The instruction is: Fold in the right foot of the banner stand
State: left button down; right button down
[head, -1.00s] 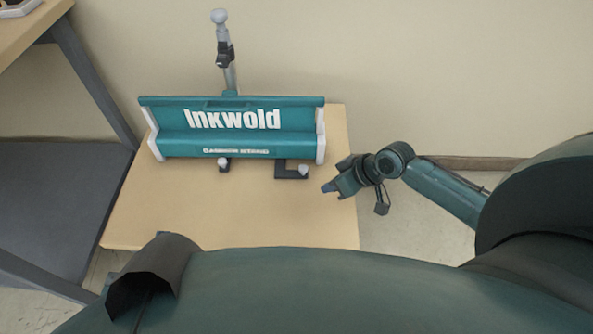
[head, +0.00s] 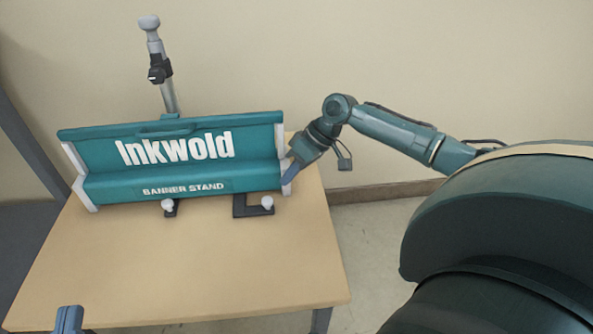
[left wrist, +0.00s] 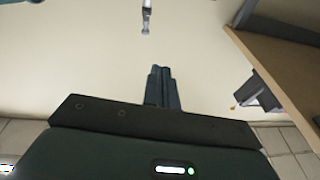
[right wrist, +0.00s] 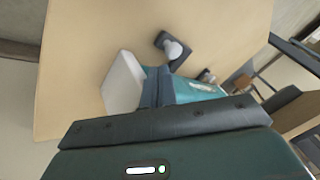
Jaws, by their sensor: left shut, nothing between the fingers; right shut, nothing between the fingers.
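The teal banner stand (head: 200,170) stands on the table, with white end caps and a pole at its back. Its right foot (head: 253,208) is a black L-shaped piece with a white knob, sticking out in front of the base. It also shows in the right wrist view (right wrist: 170,46). My right gripper (head: 288,183) is shut and empty at the right end cap (right wrist: 121,82), right of the right foot; contact is unclear. My left gripper (head: 69,319) is shut and empty, low at the left, away from the stand.
The wooden table (head: 180,265) is bare in front of the stand. Its right edge lies just beyond the right end cap, with open floor past it. A wall stands close behind. A grey shelf frame (head: 25,140) is at the left.

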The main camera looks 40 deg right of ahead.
jog(key=b+x, duration=0.1)
jog(key=x, duration=0.2)
jog(key=shift+w+a+f, duration=0.15)
jog(key=shift+a+f, duration=0.15)
jog(key=shift+f, duration=0.2)
pick_arm(q)
jog(key=shift+w+r+m+t+h, duration=0.3)
jog(key=shift+w+r+m+h, duration=0.1)
jog(key=shift+r, duration=0.3)
jog(key=shift+r, duration=0.2)
pick_arm(e)
jog(key=shift+a, duration=0.1)
